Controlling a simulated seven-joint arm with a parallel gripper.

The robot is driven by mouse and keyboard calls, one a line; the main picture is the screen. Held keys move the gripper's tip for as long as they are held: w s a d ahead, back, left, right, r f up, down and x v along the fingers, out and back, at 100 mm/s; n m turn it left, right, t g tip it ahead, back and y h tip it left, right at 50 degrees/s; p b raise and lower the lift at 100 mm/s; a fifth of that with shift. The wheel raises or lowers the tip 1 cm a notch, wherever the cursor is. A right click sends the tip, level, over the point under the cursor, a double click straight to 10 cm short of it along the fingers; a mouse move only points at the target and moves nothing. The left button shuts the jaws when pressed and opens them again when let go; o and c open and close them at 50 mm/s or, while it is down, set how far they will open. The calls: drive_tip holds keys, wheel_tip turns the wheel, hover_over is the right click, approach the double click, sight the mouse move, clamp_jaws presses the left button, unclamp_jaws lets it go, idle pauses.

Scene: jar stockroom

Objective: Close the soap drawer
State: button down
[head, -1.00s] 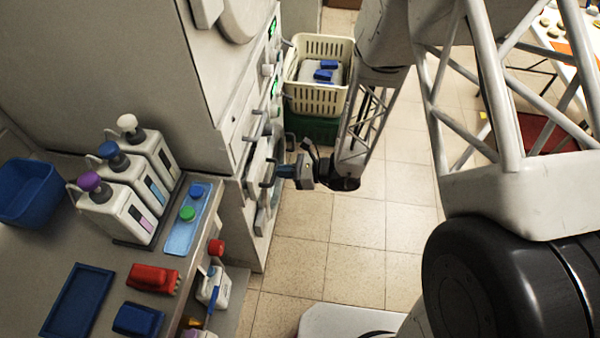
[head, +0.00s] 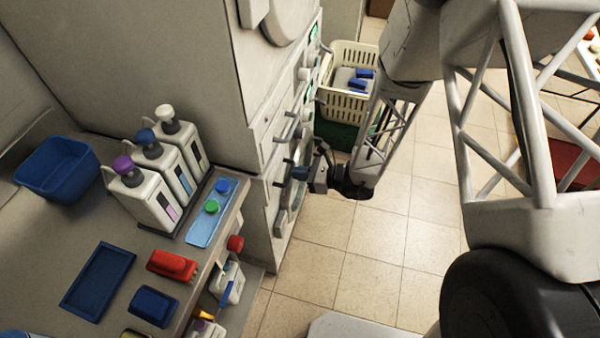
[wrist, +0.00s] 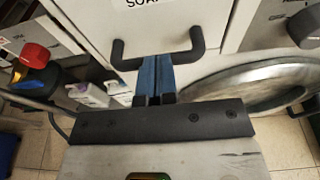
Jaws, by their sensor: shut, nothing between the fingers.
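The soap drawer front (wrist: 190,14) is pale, with part of the word "SOAP" cut off at the top of the wrist view. Its dark bar handle (wrist: 197,42) spans the front, and it also shows in the head view (head: 288,162). My gripper (wrist: 155,72) has its blue fingers shut together and empty, pointing at the drawer front between the ends of the handle. In the head view my gripper (head: 301,173) is right at the handle. I cannot tell whether the fingertips touch the drawer, nor how far it stands out.
A round washer door (wrist: 250,88) is right of the drawer in the wrist view. A counter (head: 110,235) with pump bottles (head: 150,200) and a blue tray (head: 98,280) is at left. A cream basket (head: 345,105) stands behind. Tiled floor (head: 370,240) is open at right.

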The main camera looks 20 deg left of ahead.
drive_tip(key=shift+w+a+r, duration=0.1)
drive_tip(key=shift+a, duration=0.2)
drive_tip(key=v, duration=1.4)
drive_tip(key=shift+d, duration=0.3)
idle(0.4)
drive_tip(key=s+d+r+n+t+h, duration=0.1)
drive_tip(key=s+d+r+n+h, duration=0.4)
drive_tip(key=r, duration=0.6)
drive_tip(key=s+d+r+n+t+h, duration=0.1)
drive_tip(key=s+d+r+n+h, duration=0.4)
drive_tip(key=s+d+r+n, duration=0.2)
drive_tip(key=s+d+r+n+h, duration=0.5)
drive_tip(key=s+d+r, duration=0.2)
drive_tip(key=r, duration=0.8)
drive_tip(key=d, duration=0.2)
drive_tip(key=shift+d+r+n+t+h, duration=0.35)
drive_tip(key=shift+r+n+t+h, duration=0.05)
idle(0.9)
